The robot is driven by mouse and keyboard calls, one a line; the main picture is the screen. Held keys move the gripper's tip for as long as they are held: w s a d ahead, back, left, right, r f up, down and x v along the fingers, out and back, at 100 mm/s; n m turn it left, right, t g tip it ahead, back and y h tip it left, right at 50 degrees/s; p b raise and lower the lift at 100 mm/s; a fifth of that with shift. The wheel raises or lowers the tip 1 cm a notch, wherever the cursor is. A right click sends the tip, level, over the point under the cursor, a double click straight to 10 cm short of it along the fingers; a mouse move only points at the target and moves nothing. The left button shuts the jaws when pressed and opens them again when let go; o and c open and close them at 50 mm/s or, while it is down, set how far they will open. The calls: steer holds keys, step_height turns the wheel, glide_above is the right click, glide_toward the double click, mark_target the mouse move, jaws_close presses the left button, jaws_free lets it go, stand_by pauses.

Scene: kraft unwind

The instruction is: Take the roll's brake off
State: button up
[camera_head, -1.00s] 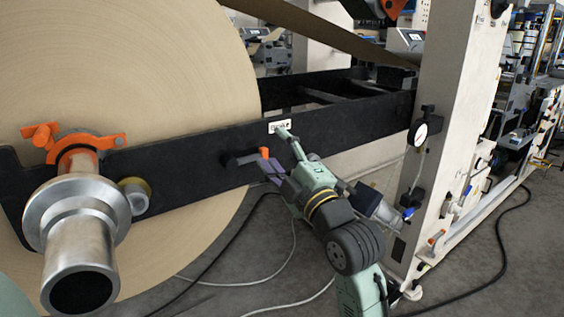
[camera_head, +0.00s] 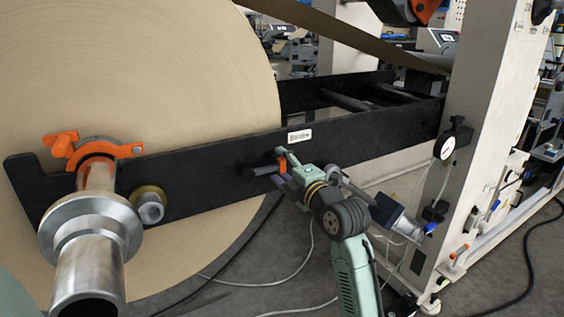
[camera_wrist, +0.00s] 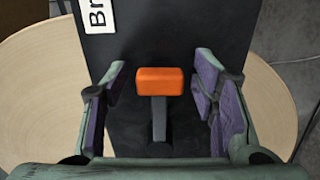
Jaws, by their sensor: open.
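The brake lever, a dark arm with an orange end (camera_head: 282,164), sticks out from the black beam (camera_head: 215,160) beside the paper roll (camera_head: 170,70). In the wrist view, its orange end (camera_wrist: 160,81) sits between the fingers of my gripper (camera_wrist: 160,92). My gripper is open, with one purple-padded finger on each side and a visible gap to the orange end on both sides. In the head view, my gripper (camera_head: 280,166) is at the lever and partly hides it. A white label (camera_head: 300,136) is on the beam above; the wrist view shows "Br" on it.
A steel shaft end (camera_head: 95,245) with an orange clamp (camera_head: 92,150) juts out at the left. A cream machine column (camera_head: 480,150) with a pressure gauge (camera_head: 447,148) stands at the right. Cables lie on the grey floor (camera_head: 235,295).

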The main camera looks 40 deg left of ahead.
steer(key=shift+w+a, duration=0.1)
steer(key=shift+a, duration=0.1)
jaws_close()
stand_by(0.6)
